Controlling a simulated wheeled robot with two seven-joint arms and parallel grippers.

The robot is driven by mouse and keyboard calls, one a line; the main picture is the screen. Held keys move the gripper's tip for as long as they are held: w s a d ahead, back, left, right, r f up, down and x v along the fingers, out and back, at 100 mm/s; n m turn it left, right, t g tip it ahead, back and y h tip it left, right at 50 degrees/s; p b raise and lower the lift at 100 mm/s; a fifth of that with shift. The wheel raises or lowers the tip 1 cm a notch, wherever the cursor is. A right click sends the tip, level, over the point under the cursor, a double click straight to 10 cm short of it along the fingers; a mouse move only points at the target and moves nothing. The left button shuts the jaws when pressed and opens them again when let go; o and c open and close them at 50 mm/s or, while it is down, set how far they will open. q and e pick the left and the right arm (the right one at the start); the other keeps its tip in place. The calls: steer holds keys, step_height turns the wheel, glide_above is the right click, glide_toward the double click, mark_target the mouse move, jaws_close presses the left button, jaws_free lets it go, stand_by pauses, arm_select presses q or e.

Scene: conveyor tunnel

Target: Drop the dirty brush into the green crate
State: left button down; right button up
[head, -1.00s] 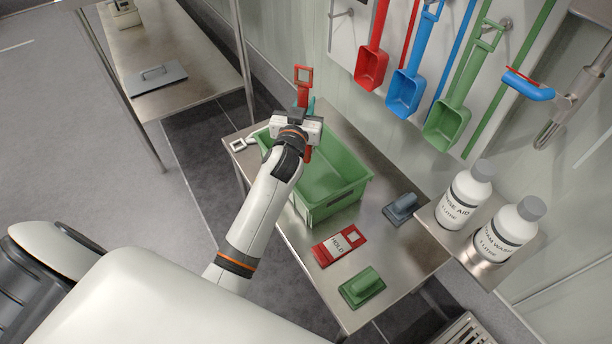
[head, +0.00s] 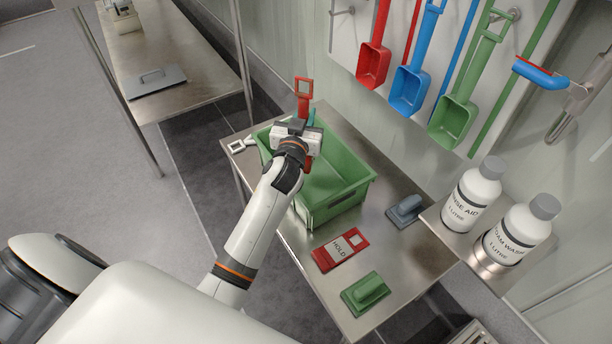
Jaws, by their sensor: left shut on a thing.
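My left gripper (head: 297,133) is over the far left part of the green crate (head: 345,196), seen from behind, and its fingertips are hidden. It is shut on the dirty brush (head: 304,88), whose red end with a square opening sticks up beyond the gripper. A small teal patch shows beside the red part. The visible crate floor is bare. My right gripper is not in view.
The steel table also holds a white tool (head: 238,147) left of the crate, a red HOLD tag (head: 340,249), a green block with a handle (head: 366,293) and a grey one (head: 405,211). Two white bottles (head: 517,234) stand on a shelf at right. Scoops (head: 455,120) hang behind.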

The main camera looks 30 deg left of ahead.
arm_select(q)
steer(key=c, duration=1.1)
jaws_free()
steer(key=p+v, duration=0.1)
steer(key=v, duration=1.1)
